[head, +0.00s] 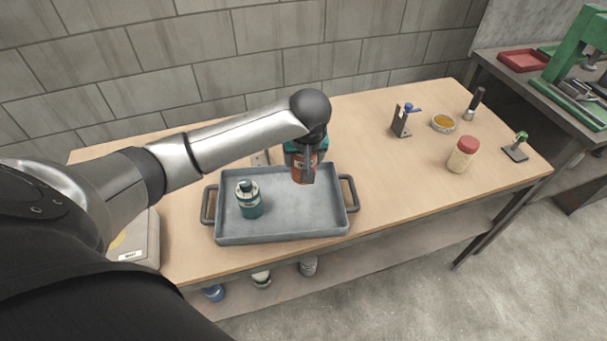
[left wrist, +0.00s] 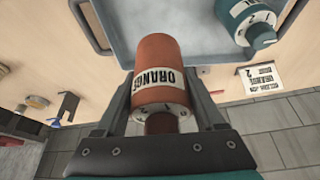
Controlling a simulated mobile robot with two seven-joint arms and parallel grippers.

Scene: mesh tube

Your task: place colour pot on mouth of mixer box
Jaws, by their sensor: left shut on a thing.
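My left gripper (head: 305,160) is shut on an orange colour pot (head: 303,172) above the right part of the grey tray. In the left wrist view the pot (left wrist: 155,70) sits between both fingers, and its white label reads "ORANGE". A teal pot (head: 249,203) stands in the left part of the tray (head: 290,230); it also shows in the left wrist view (left wrist: 245,22). A beige box (head: 147,240) with a small label stands at the table's left end, partly hidden by my arm. I cannot tell whether it is the mixer box. My right gripper is out of view.
On the table's right side stand a red-lidded jar (head: 462,155), a small bowl (head: 443,123), a dark bracket (head: 401,122) and a green-topped stand (head: 515,147). A printed white card (left wrist: 263,78) lies behind the tray. The table is clear between tray and jar.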

